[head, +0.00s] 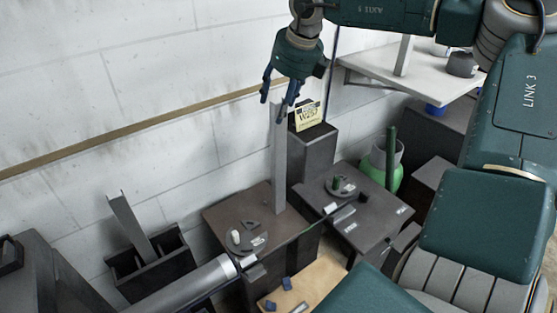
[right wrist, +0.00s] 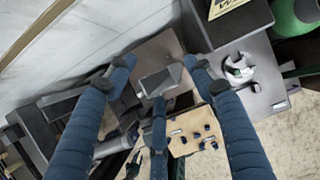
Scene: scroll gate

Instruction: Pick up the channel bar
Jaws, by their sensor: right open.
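A tall grey bar (head: 279,160), which looks like the channel bar, stands upright on a brown-topped dark stand (head: 225,212). My right gripper (head: 280,94) points down at the bar's top end, with its blue fingers spread. In the right wrist view the bar's grey top (right wrist: 157,83) shows between the open fingers of the right gripper (right wrist: 158,72). I cannot tell whether any finger touches it. Another grey bar (head: 130,226) leans in a dark open bin (head: 150,270) at the lower left. My left gripper is not in view.
A dark box (head: 312,155) with a yellow label card (head: 309,115) stands close right of the upright bar. A round dark fixture (head: 246,238) sits at its foot. A white wall (head: 130,90) lies behind. A grey tube (head: 185,285) crosses the lower left.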

